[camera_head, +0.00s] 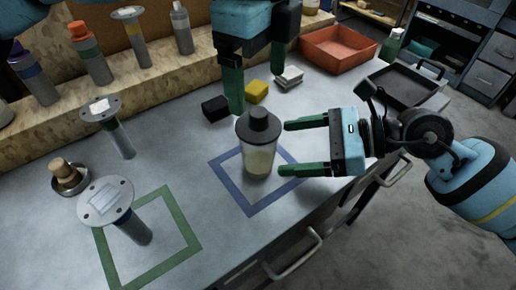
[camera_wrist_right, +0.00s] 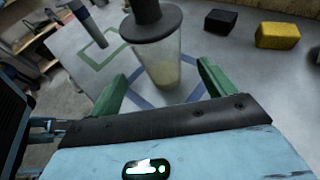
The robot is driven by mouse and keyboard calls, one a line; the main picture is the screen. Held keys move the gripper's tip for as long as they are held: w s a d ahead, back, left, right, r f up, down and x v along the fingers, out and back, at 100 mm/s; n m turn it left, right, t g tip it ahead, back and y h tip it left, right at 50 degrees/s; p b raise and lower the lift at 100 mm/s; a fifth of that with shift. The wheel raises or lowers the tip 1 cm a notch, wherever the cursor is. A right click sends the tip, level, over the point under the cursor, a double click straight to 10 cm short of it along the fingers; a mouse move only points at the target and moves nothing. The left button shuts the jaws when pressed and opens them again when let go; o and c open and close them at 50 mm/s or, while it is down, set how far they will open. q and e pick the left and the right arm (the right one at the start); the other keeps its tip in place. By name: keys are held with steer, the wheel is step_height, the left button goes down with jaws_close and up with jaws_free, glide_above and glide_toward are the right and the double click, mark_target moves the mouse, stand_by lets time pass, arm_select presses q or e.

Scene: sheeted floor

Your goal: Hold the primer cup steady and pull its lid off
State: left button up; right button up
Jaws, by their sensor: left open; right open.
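The primer cup (camera_head: 258,161) is a clear cup with pale contents, standing upright in the blue square outline (camera_head: 243,199). Its dark lid (camera_head: 259,124), with a raised knob, sits on top. My right gripper (camera_head: 285,148) is open just right of the cup, fingers pointing at it. In the right wrist view the cup (camera_wrist_right: 162,62) shows ahead, between the lines of the two green fingers, with its lid (camera_wrist_right: 150,22) at the top edge. I see no contact. My left gripper (camera_head: 257,85) is open, pointing down, above and behind the lid, apart from it.
Black (camera_head: 215,108) and yellow (camera_head: 257,91) blocks and a pale block (camera_head: 289,77) lie behind the cup. A red tray (camera_head: 338,72) and dark tray (camera_head: 400,87) stand back right. Disc-topped tools (camera_head: 124,141) and a green outline (camera_head: 190,237) are left. Bottles line the back ledge.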

mark_target(259, 150)
steer(key=x, duration=0.7)
steer(key=shift+w+a, duration=0.1)
steer(key=c, duration=1.4)
arm_select(q)
steer(key=shift+o, duration=1.1)
arm_select(e)
steer(key=shift+c, duration=0.3)
